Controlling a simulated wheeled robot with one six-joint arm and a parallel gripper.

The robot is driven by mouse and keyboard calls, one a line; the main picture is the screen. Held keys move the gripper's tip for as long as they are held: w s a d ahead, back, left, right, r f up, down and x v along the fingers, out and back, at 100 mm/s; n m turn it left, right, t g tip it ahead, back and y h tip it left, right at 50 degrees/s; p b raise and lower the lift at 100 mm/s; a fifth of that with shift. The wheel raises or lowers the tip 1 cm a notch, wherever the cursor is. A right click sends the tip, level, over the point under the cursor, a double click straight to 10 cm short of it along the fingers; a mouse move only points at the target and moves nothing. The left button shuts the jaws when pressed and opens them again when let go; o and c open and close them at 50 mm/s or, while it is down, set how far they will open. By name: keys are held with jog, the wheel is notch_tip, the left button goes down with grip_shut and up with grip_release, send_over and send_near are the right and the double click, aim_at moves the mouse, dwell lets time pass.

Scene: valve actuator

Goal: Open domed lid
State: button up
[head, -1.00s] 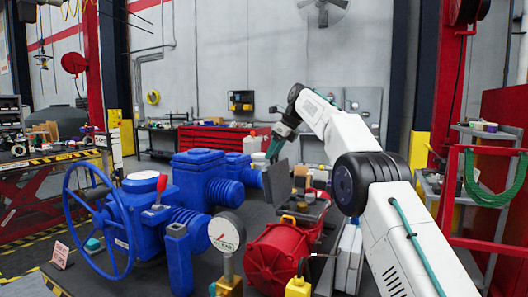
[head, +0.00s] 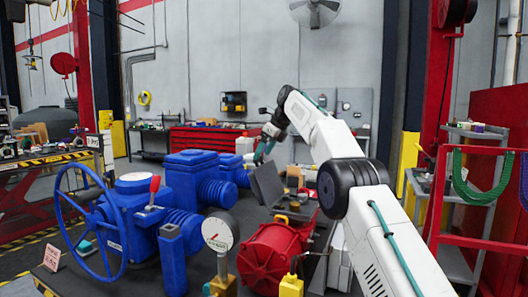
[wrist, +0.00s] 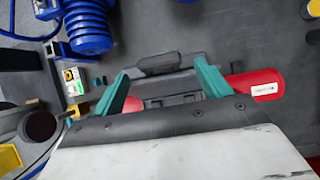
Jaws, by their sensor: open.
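My gripper (head: 262,152) is reached out over the far part of the bench in the head view, above and behind an upright grey panel (head: 267,184). In the wrist view its two teal fingers (wrist: 163,86) are apart with a gap between them. A dark grey bar-shaped part (wrist: 158,63) shows in and beyond that gap. A red rounded body (wrist: 258,84) lies behind the right finger. I see no contact or grip. I cannot tell for sure which part is the domed lid; a red drum-like body (head: 270,257) with a ribbed end lies at the front of the bench.
A blue valve assembly (head: 128,215) with a large handwheel (head: 82,222) fills the bench's left side. A pressure gauge (head: 220,232) stands at the front. A red rack (head: 480,150) with a green hose is at the right. Dark bench surface (wrist: 215,25) is bare beyond the gripper.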

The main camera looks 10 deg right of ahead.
jog(key=shift+r, duration=0.1)
jog(key=shift+s+d+r, duration=0.15)
jog(key=shift+d+r, duration=0.05)
jog(key=shift+r, duration=0.15)
jog(key=s+d, duration=0.7)
jog(key=d, duration=0.2)
jog(key=shift+s+d, duration=0.15)
jog(key=shift+s, duration=0.2)
